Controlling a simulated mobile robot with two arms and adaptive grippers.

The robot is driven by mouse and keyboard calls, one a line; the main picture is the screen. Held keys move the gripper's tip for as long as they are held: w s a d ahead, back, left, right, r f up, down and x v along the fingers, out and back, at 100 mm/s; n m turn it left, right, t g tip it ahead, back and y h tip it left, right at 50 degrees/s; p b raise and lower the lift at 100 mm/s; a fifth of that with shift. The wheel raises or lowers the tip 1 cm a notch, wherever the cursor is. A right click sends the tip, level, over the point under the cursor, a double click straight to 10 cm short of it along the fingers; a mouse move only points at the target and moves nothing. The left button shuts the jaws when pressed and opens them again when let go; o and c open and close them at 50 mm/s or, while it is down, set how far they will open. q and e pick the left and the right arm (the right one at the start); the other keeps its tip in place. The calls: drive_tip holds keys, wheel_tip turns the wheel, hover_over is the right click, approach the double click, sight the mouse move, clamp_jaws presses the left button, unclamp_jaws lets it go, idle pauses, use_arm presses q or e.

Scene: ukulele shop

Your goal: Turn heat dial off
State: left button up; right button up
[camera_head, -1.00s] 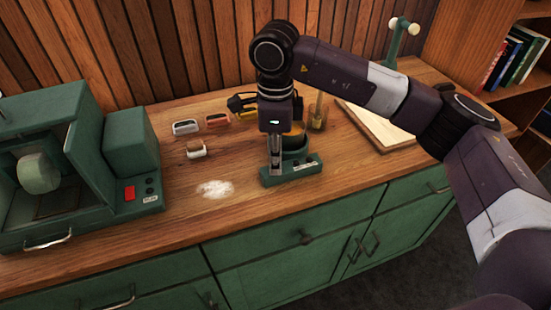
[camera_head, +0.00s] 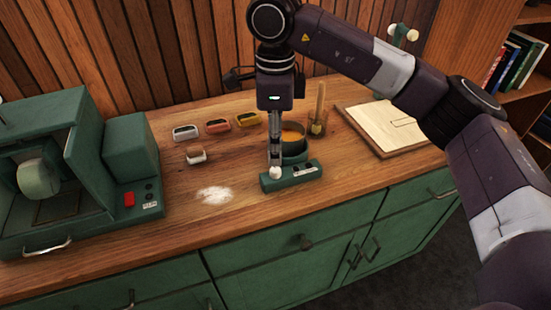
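A green heater unit (camera_head: 309,177) stands on the wooden counter, with a round pot (camera_head: 295,155) of orange-brown content on it. A pale round knob, which looks like the heat dial (camera_head: 275,173), sits at the left end of the unit's front. Small dark controls and a label are to its right. My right gripper (camera_head: 275,160) points down from above, its fingertips just over or at the knob. The fingers look close together, but their gap and any contact cannot be made out. My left gripper is not in view.
A board (camera_head: 385,125) lies to the right. Several small coloured blocks and a white powder patch (camera_head: 214,193) lie to the left. A green machine (camera_head: 130,165) stands at far left.

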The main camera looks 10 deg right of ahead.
sight(276, 169)
wheel_tip(276, 169, up, 6)
drive_tip(key=shift+f, duration=0.1)
idle(0.5)
